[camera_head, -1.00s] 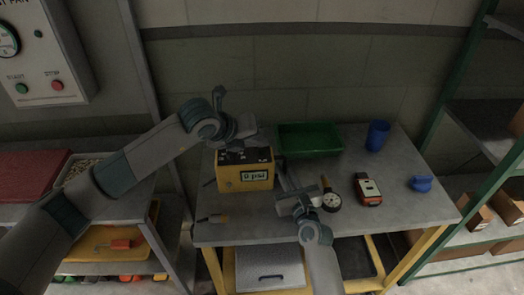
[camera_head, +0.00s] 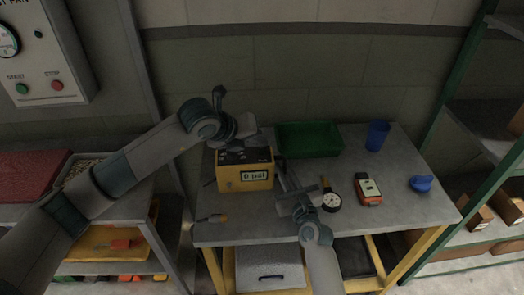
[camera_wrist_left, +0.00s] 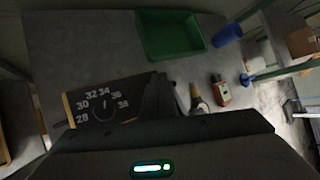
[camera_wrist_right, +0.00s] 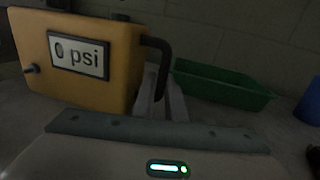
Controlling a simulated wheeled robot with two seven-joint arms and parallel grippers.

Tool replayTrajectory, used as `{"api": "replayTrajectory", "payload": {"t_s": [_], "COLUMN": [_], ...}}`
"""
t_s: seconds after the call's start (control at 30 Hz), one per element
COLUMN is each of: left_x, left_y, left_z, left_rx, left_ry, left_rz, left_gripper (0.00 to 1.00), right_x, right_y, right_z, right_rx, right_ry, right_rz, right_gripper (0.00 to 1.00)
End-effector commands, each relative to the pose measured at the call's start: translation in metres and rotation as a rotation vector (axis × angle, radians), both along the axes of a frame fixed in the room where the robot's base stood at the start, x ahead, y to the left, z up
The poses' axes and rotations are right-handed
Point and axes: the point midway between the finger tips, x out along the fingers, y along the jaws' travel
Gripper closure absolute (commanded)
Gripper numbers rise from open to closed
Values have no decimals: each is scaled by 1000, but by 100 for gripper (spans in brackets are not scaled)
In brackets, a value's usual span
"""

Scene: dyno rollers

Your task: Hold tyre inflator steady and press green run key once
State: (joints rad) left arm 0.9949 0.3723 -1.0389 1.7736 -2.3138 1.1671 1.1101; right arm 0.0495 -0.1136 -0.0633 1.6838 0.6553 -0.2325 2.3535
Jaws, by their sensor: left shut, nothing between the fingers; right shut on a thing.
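The tyre inflator (camera_head: 245,178) is a yellow box with a dark top, standing on the grey table; its front display reads 0 psi. It also shows in the right wrist view (camera_wrist_right: 115,85), with a black handle (camera_wrist_right: 160,45) on its right side. My right gripper (camera_head: 284,172) is shut on this handle; its fingers show below the handle in the right wrist view. My left gripper (camera_head: 238,143) is shut and empty, above the inflator's top. The left wrist view shows a pressure dial (camera_wrist_left: 103,105) on the top, numbered 28 to 38. I cannot make out the green run key.
A green tray (camera_head: 310,139) stands behind, with a blue cup (camera_head: 377,135) to its right. A round gauge (camera_head: 332,201), an orange-red device (camera_head: 369,191) and a blue object (camera_head: 420,184) lie right.

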Motion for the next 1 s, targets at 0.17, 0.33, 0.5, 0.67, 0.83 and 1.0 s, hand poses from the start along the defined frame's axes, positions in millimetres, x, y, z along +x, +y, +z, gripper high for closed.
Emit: {"api": "replayTrajectory", "payload": {"t_s": [0.17, 0.33, 0.5, 0.67, 0.83, 1.0], "left_x": [0, 0, 0, 0, 0, 0], "left_y": [0, 0, 0, 0, 0, 0], "left_z": [0, 0, -1, -6, -9, -9], "left_rx": [0, 0, 0, 0, 0, 0], "left_ry": [0, 0, 0, 0, 0, 0], "left_rz": [0, 0, 0, 0, 0, 0], "left_gripper": [100, 100, 100, 100, 100, 100], "right_x": [0, 0, 0, 0, 0, 0], "right_y": [0, 0, 0, 0, 0, 0], "right_z": [-2, -2, -2, -2, -2, -2], "right_rx": [-4, -4, -4, -4, -3, -3], "right_ry": [2, 2, 2, 3, 3, 3], "right_rz": [0, 0, 0, 0, 0, 0], "right_gripper": [100, 100, 100, 100, 100, 100]}}
